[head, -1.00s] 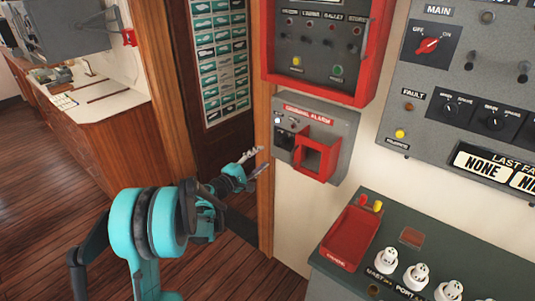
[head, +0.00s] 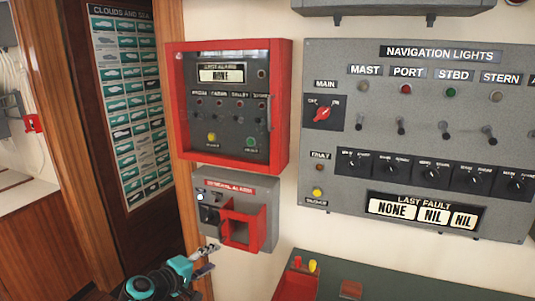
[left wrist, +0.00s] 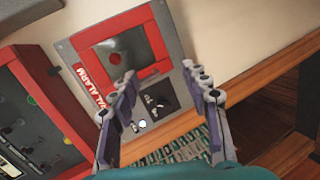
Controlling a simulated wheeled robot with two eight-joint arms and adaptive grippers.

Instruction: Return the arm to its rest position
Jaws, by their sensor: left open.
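My left gripper (head: 207,252) shows at the bottom left of the head view, with part of my teal arm behind it. It is just below and left of the grey general alarm box (head: 262,204) on the wall. In the left wrist view, the two fingers of the gripper (left wrist: 158,92) stand apart with nothing held between them. The alarm box (left wrist: 178,52), with its red square frame, lies beyond the fingertips there. I cannot tell how far the fingertips are from it. My right gripper is not in view.
A red-framed alarm panel (head: 283,110) hangs above the box. The navigation lights panel (head: 340,190) is to the right. A green console top (head: 400,285) juts out below. A wooden door post (head: 172,60) and a cloud chart (head: 130,100) are at the left.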

